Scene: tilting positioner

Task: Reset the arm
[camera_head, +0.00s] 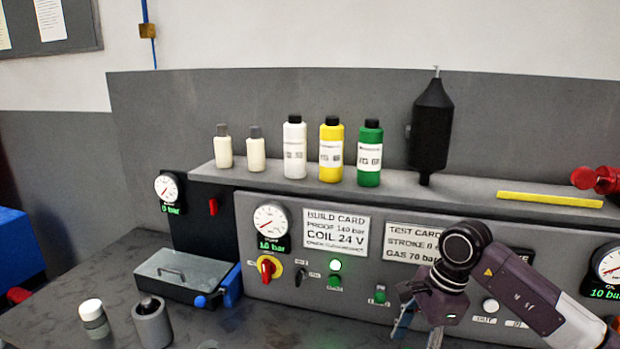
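My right arm comes in from the lower right, in front of the grey control panel (335,285). Its gripper (418,330) points down near the bottom edge. Parts of the fingers show, but the tips are cut off or unclear, so I cannot tell whether it is open or shut. I see nothing clearly held in it. The arm hides part of the test card (410,243) and some of the panel's right side. My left gripper is not in view.
Several bottles, including a yellow one (331,150), and a black vessel (431,130) stand on the shelf. A lidded box (188,272), a white-capped jar (93,318) and a grey cylinder (152,322) stand on the bench at left. A red fitting (597,179) protrudes at right.

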